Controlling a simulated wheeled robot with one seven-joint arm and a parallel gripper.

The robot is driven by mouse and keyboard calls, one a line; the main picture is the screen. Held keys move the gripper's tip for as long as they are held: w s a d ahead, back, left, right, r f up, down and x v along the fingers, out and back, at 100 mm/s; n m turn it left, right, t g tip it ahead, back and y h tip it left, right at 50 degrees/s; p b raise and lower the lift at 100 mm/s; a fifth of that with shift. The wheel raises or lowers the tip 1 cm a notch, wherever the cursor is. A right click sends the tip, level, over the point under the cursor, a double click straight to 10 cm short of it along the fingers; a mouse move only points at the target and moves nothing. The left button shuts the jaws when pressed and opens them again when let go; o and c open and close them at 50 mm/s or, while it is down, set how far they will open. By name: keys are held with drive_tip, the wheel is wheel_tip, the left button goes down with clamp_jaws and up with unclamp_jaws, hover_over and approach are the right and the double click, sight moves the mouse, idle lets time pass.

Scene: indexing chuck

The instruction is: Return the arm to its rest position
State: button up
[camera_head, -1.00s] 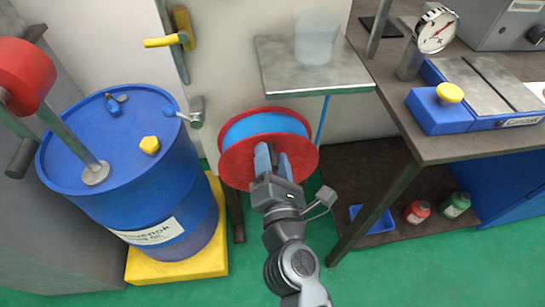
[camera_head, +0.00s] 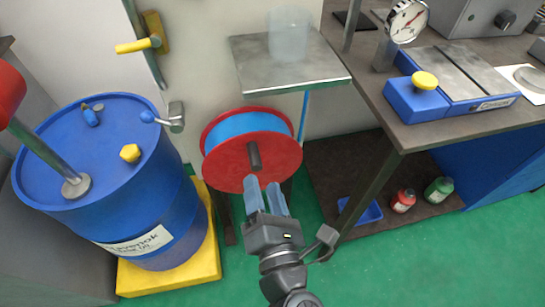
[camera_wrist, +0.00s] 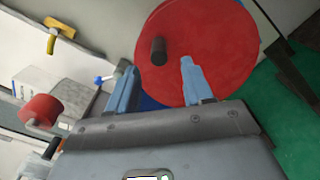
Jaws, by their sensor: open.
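My gripper (camera_head: 266,198) is in the lower middle of the head view, with its two blue fingers apart and nothing between them. It points at the red-flanged reel (camera_head: 228,160), just in front of and below the reel's dark hub pin (camera_head: 254,155). In the wrist view my gripper (camera_wrist: 157,85) shows its fingers spread, with the red reel flange (camera_wrist: 215,45) beyond them. The hub pin (camera_wrist: 158,51) stands out from the flange between and above the fingertips. The fingers appear apart from the pin.
A blue drum (camera_head: 160,215) on a yellow base (camera_head: 205,262) stands at left. A metal shelf (camera_head: 290,72) holds a translucent cup (camera_head: 289,35) above the reel. A workbench (camera_head: 430,135) with a dial gauge (camera_head: 407,20) is at right.

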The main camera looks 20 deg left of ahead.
drive_tip(key=s+d+r+n+h+p, duration=0.1)
drive_tip(key=s+d+n+h, duration=0.1)
drive_tip(key=s+d+n, duration=0.35)
drive_tip(key=s+d+n+t+h+p, duration=0.1)
drive_tip(key=s+d+n+h, duration=0.15)
drive_tip(key=d+n, duration=0.5)
drive_tip(key=s+d+r+n+h, duration=0.1)
drive_tip(key=s+d+n+h, duration=0.1)
drive_tip(key=s+d+n, duration=0.5)
drive_tip(key=s+d+r+n+h+p, duration=0.1)
drive_tip(key=s+d+r+n, duration=0.3)
drive_tip(key=n, duration=0.5)
drive_tip(key=s+d+r+n+g+h+p, duration=0.1)
drive_tip(key=s+d+r+n+h, duration=0.1)
drive_tip(key=s+d+r+n, duration=0.3)
drive_tip(key=shift+s+d+r+n, duration=0.15)
drive_tip(key=shift+s+d+n, duration=1.25)
drive_tip(key=shift+n, duration=1)
drive_tip(key=shift+w, duration=0.1)
